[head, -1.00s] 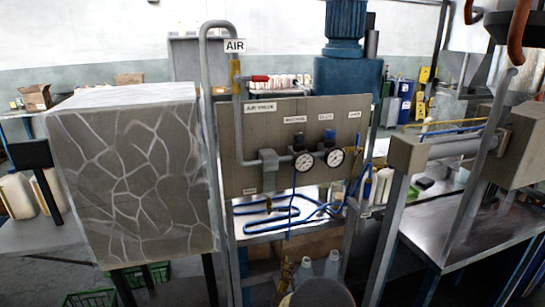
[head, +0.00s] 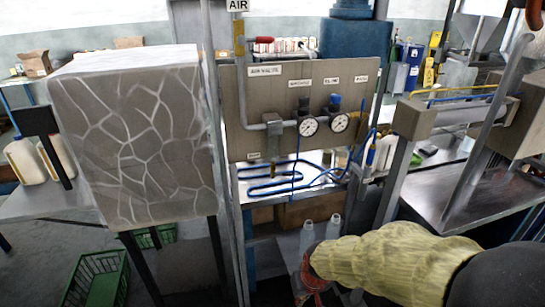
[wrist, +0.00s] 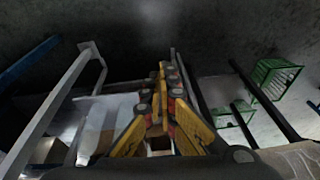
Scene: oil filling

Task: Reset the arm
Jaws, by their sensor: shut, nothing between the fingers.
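My gripper (wrist: 163,85) fills the middle of the wrist view. Its yellow and dark fingers come together at the tips with nothing between them. In the head view my arm with its yellowish covering (head: 385,262) reaches in from the lower right, below the gauge panel. A reddish part shows at its left end, too unclear to tell as my gripper. Two pale bottles (head: 307,235) stand just beyond that end; I cannot tell whether the arm touches them.
A panel with two gauges (head: 308,126), an air valve (head: 258,40) and blue hoses (head: 270,183) stands ahead. A large stone-patterned box (head: 135,130) stands at left, with green crates (head: 98,278) on the floor. A metal table (head: 470,185) is at right.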

